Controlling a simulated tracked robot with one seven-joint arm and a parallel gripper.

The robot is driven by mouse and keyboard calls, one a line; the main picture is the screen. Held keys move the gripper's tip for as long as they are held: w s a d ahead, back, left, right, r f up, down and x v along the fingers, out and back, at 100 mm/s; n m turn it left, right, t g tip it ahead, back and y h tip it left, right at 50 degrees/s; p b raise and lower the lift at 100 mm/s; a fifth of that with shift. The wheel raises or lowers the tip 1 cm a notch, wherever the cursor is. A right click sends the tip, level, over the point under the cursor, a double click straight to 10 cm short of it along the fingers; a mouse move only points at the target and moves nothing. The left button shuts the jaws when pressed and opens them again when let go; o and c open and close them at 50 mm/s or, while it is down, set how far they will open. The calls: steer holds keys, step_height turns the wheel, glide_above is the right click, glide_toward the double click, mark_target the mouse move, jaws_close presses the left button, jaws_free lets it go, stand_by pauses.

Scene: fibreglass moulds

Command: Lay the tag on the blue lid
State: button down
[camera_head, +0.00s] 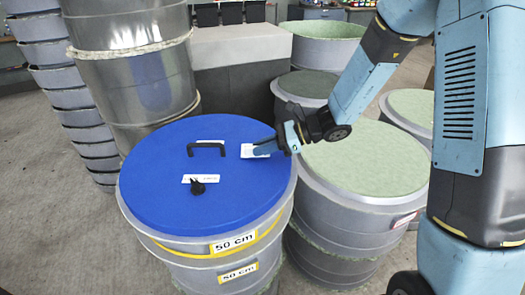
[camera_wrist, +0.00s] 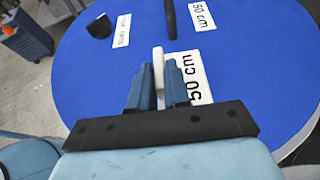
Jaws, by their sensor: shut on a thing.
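The blue lid (camera_head: 165,160) is a wide round disc on a grey drum, and it fills much of the wrist view (camera_wrist: 250,70). My gripper (camera_head: 277,146) is over the lid's right part, right of the black handle (camera_head: 206,148). In the wrist view my gripper (camera_wrist: 158,88) is shut on a narrow white piece, the tag (camera_wrist: 158,68), standing up between the fingers. A white "50 cm" plate (camera_wrist: 198,80) shows flat beside and partly behind the right finger. I cannot tell whether it joins the held piece, or whether the tag touches the lid.
A black knob (camera_head: 197,187) and a white label (camera_head: 205,179) are on the lid's front part. Another "50 cm" label (camera_wrist: 202,17) lies by the handle. A green-topped drum (camera_head: 365,160) stands close right; stacked metal drums (camera_head: 135,75) rise behind left.

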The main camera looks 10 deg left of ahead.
steer(key=shift+f, duration=0.7)
steer(key=c, duration=1.1)
jaws_free()
steer(key=v, duration=1.2)
steer(key=s+d+r+n+t+h, duration=0.4)
steer(key=s+d+r+n+h, duration=0.2)
steer(key=d, duration=0.5)
steer(key=s+d+r+n+t+h, duration=0.4)
steer(key=s+d+r+n+h, duration=0.3)
steer(key=s+d+r+n, duration=0.2)
steer(key=s+d+r, duration=0.2)
steer(key=s+r, duration=0.1)
steer(key=s, duration=0.1)
steer(key=shift+d+n, duration=0.3)
steer(key=shift+n, duration=0.1)
